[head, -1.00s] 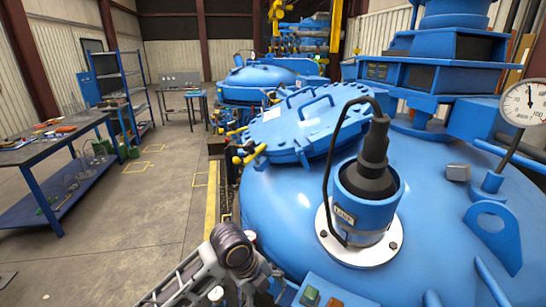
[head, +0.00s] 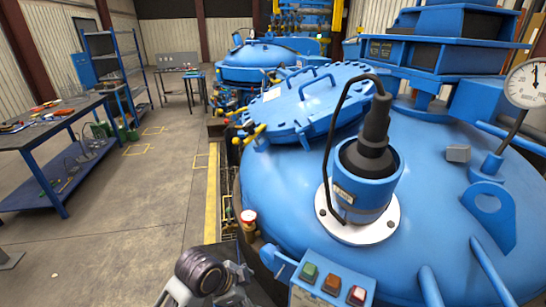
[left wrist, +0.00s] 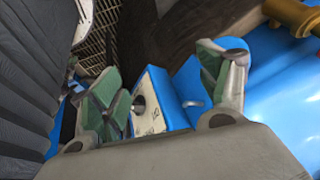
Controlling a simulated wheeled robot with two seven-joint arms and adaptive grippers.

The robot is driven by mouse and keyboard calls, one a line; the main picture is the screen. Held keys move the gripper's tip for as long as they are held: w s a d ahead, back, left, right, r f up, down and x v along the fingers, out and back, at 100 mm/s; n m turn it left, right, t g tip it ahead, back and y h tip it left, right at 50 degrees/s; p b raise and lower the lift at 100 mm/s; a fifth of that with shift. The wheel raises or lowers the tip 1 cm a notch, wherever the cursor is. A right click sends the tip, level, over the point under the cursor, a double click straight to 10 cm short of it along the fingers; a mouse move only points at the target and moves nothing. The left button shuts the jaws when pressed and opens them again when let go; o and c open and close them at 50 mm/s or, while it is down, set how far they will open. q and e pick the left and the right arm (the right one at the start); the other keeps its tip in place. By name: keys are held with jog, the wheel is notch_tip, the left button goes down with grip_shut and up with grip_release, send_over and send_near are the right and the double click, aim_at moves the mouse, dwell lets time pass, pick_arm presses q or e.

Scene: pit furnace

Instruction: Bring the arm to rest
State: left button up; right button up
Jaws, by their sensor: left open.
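My left gripper (left wrist: 163,80) shows in the left wrist view with its two green-padded fingers spread wide. Nothing is gripped between them. A blue box with a white face (left wrist: 152,100) lies beyond the gap; the view does not tell how far off. In the head view, part of my left arm, with a dark round joint, is at the bottom edge left of centre, beside the furnace; its fingers cannot be made out there. My right gripper is in neither view.
The blue furnace vessel (head: 440,190) fills the right side. Its button box (head: 332,282) stands near the bottom, right of my arm. A pressure gauge (head: 525,84) is at far right.

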pick_arm(q)
jog(key=shift+s+a+f+n+y, duration=1.2)
jog(key=shift+s+a+n, duration=1.15)
jog(key=shift+a+n, duration=1.25)
jog(key=shift+s+a+f+n+y, duration=0.7)
jog(key=shift+s+a+f+n, duration=1)
jog(key=shift+s+a+n, duration=1.7)
notch_tip(320, 180, down, 33)
jog(key=a+m+g, duration=0.1)
jog(key=s+a+f, duration=0.2)
jog(key=s+f, duration=0.8)
jog(key=s, duration=0.1)
jog(key=s+a+f+g, duration=0.1)
jog(key=s+a+f, duration=0.1)
jog(key=s+f, duration=0.7)
jog(key=s, duration=0.2)
jog(key=shift+s+a+f, duration=0.15)
jog(key=shift+s+f, duration=0.25)
jog(key=shift+w+m, duration=0.2)
jog(key=shift+m, duration=0.1)
